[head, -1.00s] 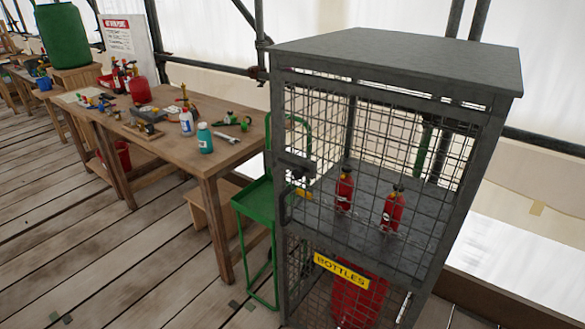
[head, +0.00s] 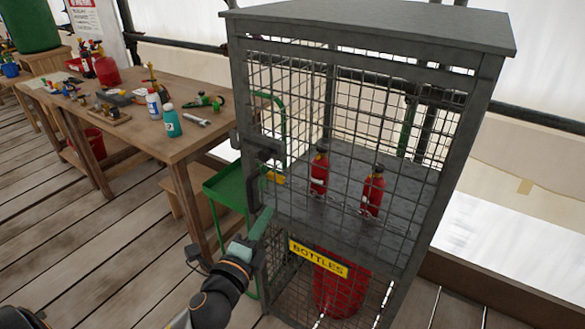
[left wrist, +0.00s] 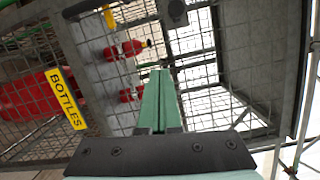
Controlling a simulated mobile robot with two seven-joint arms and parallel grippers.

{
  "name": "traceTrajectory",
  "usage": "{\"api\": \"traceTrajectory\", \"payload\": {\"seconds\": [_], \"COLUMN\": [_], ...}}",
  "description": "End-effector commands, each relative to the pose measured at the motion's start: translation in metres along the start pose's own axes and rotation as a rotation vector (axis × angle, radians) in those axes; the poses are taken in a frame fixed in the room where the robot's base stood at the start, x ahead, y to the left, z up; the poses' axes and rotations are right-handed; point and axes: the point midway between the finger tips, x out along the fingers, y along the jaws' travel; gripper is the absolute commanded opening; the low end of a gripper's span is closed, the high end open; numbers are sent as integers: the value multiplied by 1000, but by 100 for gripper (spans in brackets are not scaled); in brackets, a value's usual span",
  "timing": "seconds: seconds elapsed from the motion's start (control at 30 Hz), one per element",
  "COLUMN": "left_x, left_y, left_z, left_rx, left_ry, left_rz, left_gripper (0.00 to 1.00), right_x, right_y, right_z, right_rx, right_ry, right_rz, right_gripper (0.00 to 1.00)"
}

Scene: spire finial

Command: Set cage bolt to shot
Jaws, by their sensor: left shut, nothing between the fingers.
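The grey wire-mesh bottle cage (head: 370,75) stands right of the bench, its mesh door facing me. The dark cage bolt (head: 266,152) sits on the door's left edge at mid height; its exact position is too small to tell. A dark fitting, perhaps the bolt, shows at the top of the left wrist view (left wrist: 176,12). My left gripper (head: 262,222) is shut and empty, below the bolt, by the door's left side. Its green fingers (left wrist: 160,95) point at the cage in the left wrist view. My right gripper is not in view.
Two small red bottles (head: 371,194) stand on the cage shelf, with a large red cylinder (head: 338,288) below. A yellow BOTTLES sign (head: 317,259) is on the door. A green trolley (head: 222,186) and a cluttered wooden bench (head: 180,140) stand left of the cage.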

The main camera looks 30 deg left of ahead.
Motion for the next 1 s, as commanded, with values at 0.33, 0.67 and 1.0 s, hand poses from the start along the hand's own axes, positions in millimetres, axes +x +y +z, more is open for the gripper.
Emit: {"api": "traceTrajectory", "payload": {"seconds": [0.33,0.67,1.0], "left_x": [3,16,73], "left_y": [-20,-21,-25], "left_z": [7,7,9], "left_rx": [98,95,94], "left_ry": [-25,-24,-25], "left_rz": [-59,-59,-59], "left_gripper": [0,0,0], "right_x": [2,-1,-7], "right_y": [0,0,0], "right_z": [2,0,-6], "right_rx": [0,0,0], "right_ry": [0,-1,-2], "right_rz": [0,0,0], "right_gripper": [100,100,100]}}
